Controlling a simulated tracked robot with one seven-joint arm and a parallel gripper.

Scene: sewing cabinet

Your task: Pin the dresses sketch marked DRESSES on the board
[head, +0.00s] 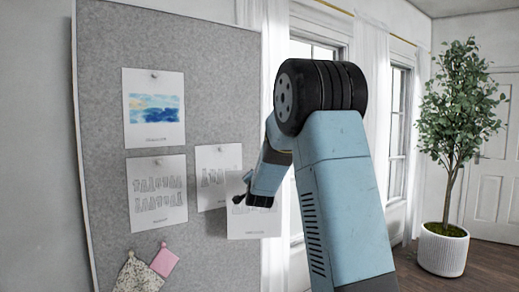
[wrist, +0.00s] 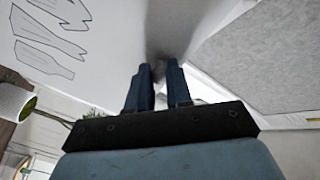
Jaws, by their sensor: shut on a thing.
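My gripper (head: 243,198) is in front of the right part of the grey board (head: 105,60). In the wrist view its fingers (wrist: 158,74) are shut at the edge of a white sheet (wrist: 105,50) with outlined, garment-like shapes. This sheet (head: 250,230) also shows in the head view, overlapping the lower right of a pinned sheet; its label is too small to read. A small grey thing, perhaps a pin, is between the fingertips, unclear. Whether the sheet touches the board cannot be told.
Pinned on the board are a blue watercolour (head: 154,108), a sheet of figure drawings (head: 157,198) and another sketch (head: 213,160). Fabric swatches (head: 140,275) hang low. Bare board lies around them. Curtained windows and a potted tree (head: 445,250) stand to the right.

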